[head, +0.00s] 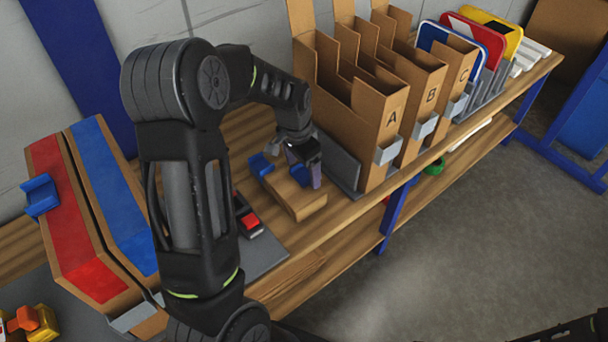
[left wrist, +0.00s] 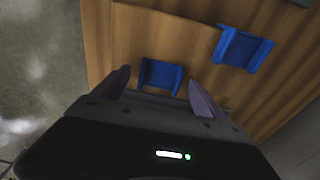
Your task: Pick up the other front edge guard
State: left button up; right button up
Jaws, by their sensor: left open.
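Two blue edge guards lie on a light wooden block (head: 303,205). One guard (head: 260,164) is at the block's far left end in the head view, and it shows at the upper right of the left wrist view (left wrist: 243,48). The other guard (head: 299,175) is under my left gripper (head: 301,163) and partly hidden there. In the left wrist view this guard (left wrist: 160,75) sits between the open fingers of my left gripper (left wrist: 159,80), with a gap visible on each side. A further blue guard (head: 40,196) sits on the edge of the red-topped box (head: 75,225).
Cardboard sorters lettered A (head: 378,140), B and C stand right of the block, with a grey plate between. Road signs (head: 468,45) stand in a rack further right. A red-and-black item (head: 248,217) lies near my left arm. A blue-topped box (head: 115,200) is at left.

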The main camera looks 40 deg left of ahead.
aim_at(303, 176)
pick_arm(q)
jog(key=c, duration=1.4)
jog(key=shift+c, duration=0.2)
notch_tip(303, 176, up, 10)
jog(key=p, duration=0.1)
dwell(0.4)
